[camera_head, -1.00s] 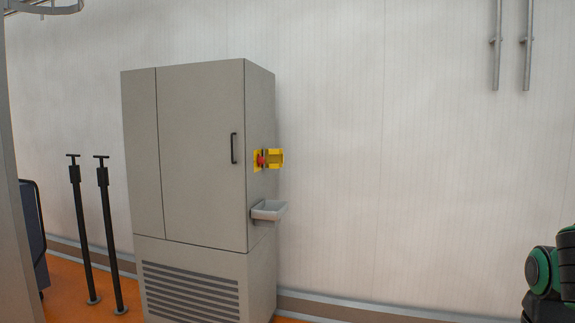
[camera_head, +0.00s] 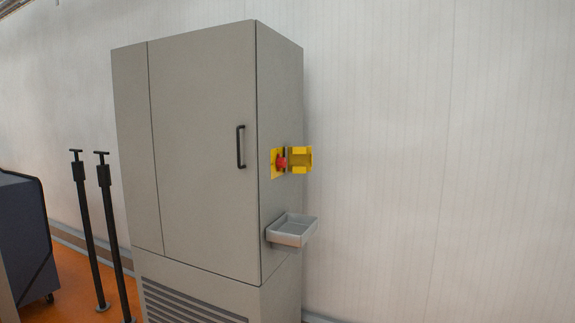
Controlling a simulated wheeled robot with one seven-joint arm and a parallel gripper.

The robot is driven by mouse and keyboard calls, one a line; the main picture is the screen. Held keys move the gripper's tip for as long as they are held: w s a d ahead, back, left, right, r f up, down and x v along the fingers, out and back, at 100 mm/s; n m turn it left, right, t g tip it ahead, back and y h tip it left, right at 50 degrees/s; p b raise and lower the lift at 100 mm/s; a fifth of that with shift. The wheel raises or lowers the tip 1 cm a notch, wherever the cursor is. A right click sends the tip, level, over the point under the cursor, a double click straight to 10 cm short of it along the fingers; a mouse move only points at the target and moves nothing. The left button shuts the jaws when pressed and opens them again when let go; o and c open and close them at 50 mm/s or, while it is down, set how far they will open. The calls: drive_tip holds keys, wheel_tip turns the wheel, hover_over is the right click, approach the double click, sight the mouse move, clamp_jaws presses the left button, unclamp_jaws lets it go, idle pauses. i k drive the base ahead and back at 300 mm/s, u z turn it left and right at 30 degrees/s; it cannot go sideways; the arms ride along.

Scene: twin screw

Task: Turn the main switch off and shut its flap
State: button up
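The main switch (camera_head: 281,162) is a red knob on a yellow plate, mounted on the right side of a tall grey cabinet (camera_head: 200,140). Its yellow flap (camera_head: 300,159) stands open, swung out to the right of the knob. The knob's exact turn position is too small to tell. My gripper is not in view.
A small grey tray (camera_head: 292,231) juts from the cabinet's side below the switch. The cabinet door has a black handle (camera_head: 240,147). Two black posts (camera_head: 113,230) and a dark wheeled cart (camera_head: 25,240) stand at the left. The white wall at the right is bare.

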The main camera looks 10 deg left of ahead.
sight(280, 163)
drive_tip(key=u, duration=0.3)
drive_tip(key=i, duration=0.85)
drive_tip(key=u, duration=0.45)
